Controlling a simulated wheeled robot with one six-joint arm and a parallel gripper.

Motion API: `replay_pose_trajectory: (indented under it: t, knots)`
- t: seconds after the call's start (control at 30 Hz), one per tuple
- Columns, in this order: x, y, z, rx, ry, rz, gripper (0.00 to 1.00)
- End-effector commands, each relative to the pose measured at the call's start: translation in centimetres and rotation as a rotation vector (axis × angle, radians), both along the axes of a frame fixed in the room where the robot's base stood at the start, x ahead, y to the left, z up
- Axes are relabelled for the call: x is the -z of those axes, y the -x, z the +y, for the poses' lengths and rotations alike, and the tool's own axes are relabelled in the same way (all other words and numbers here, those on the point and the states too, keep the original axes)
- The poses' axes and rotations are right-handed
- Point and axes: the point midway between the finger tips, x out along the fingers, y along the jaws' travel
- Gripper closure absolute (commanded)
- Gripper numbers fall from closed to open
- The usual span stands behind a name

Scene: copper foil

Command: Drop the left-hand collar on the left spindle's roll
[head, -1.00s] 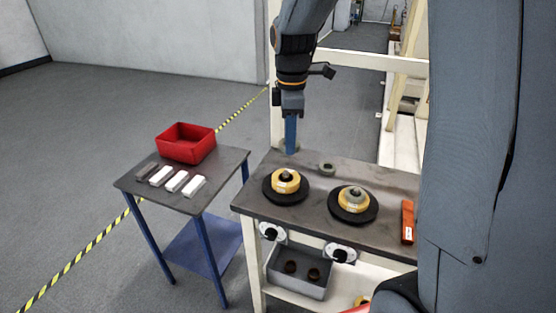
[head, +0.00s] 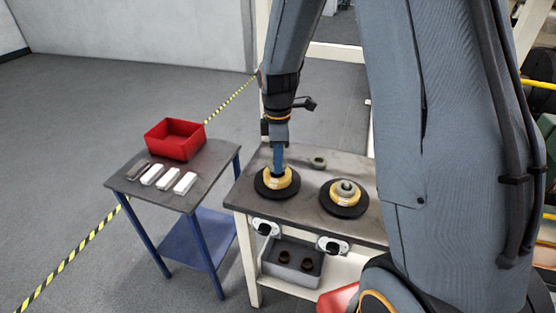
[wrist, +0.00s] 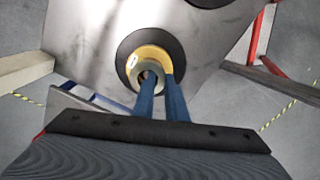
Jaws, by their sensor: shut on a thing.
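My gripper (head: 278,170) points down at the left spindle's roll (head: 288,183), a yellow roll on a black disc. In the wrist view, my gripper (wrist: 159,84) is shut on the wall of a grey-green collar (wrist: 136,65), one finger inside its hole and one outside. The collar appears over the middle of the yellow roll (wrist: 153,53), with the spindle showing through the hole. I cannot tell whether it touches the roll. The head view mostly hides this collar behind the fingers.
Another grey-green collar (head: 318,162) lies on the bench (head: 300,205) behind the rolls. A side table (head: 200,182) at left bears a red bin (head: 175,140) and several blocks. My arm covers the bench's right end.

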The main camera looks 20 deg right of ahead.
Motion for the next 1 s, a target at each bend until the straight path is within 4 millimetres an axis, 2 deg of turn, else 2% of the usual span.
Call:
replay_pose_trajectory:
  t: [0.27, 0.77, 0.8, 0.9, 1.0]
  knots:
    - [0.1, 0.0, 0.0, 0.0, 0.0, -0.001, 1.0]
    - [1.4, 0.0, 0.0, 0.0, 0.0, 0.001, 1.0]
    - [1.5, 0.1, 0.0, 0.0, 0.0, 0.002, 0.87]
    - [1.6, 0.2, 0.0, 0.0, 0.0, 0.004, 0.7]
    - [1.7, 0.1, 0.0, 0.0, 0.0, 0.004, 0.7]
